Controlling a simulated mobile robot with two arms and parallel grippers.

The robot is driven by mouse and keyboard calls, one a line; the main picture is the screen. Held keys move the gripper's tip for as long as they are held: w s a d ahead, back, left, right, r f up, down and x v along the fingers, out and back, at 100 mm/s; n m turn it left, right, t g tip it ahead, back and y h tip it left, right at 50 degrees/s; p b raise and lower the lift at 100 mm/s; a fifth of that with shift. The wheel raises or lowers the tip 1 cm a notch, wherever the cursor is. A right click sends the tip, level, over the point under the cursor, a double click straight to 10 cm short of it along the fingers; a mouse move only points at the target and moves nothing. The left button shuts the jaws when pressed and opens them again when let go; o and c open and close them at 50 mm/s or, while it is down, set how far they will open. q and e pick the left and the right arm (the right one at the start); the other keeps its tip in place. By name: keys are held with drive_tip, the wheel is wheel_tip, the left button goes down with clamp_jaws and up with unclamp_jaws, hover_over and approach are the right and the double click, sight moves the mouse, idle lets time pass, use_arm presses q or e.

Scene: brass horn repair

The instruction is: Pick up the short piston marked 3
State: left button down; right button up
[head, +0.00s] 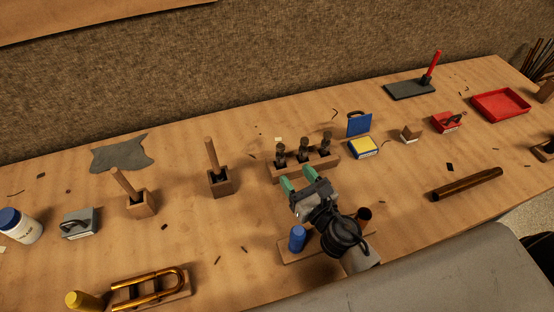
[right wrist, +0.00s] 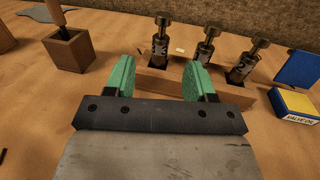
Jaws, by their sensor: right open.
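Three short dark metal pistons with knobbed tops stand upright in a row in a wooden block (head: 331,164): left piston (head: 280,156), middle piston (head: 303,152), right piston (head: 326,145). They also show in the right wrist view: left (right wrist: 161,42), middle (right wrist: 205,46), right (right wrist: 247,62). Pale marks show on their sides, too small to read, so I cannot tell which is 3. My right gripper (head: 298,178), with green fingers, is open and empty at the near side of the block. In the right wrist view the left piston stands beyond the gap between the fingers (right wrist: 160,78). My left gripper is out of view.
Right of the block are a blue-yellow box (head: 363,147) and a blue upright piece (head: 359,124). A wooden holder with a stick (head: 220,182) stands left. A blue cylinder (head: 297,238) stands on a board beside my right arm. A brown tube (head: 467,184) lies right.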

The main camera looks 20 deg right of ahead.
sight(282, 154)
drive_tip(key=p+x, duration=0.1)
drive_tip(key=x, duration=0.3)
drive_tip(key=shift+r, duration=0.2)
drive_tip(key=shift+w+a, duration=0.1)
drive_tip(key=shift+w, duration=0.5)
drive_tip(key=x, duration=0.1)
drive_tip(key=p+x, duration=0.1)
drive_tip(key=x, duration=0.2)
drive_tip(key=shift+w+r+p, duration=0.2)
drive_tip(key=shift+r+p, duration=0.1)
drive_tip(key=shift+p, duration=0.05)
drive_tip(key=shift+w+a+f, duration=0.1)
drive_tip(key=shift+w, duration=0.2)
drive_tip(key=shift+c, duration=0.3)
clamp_jaws()
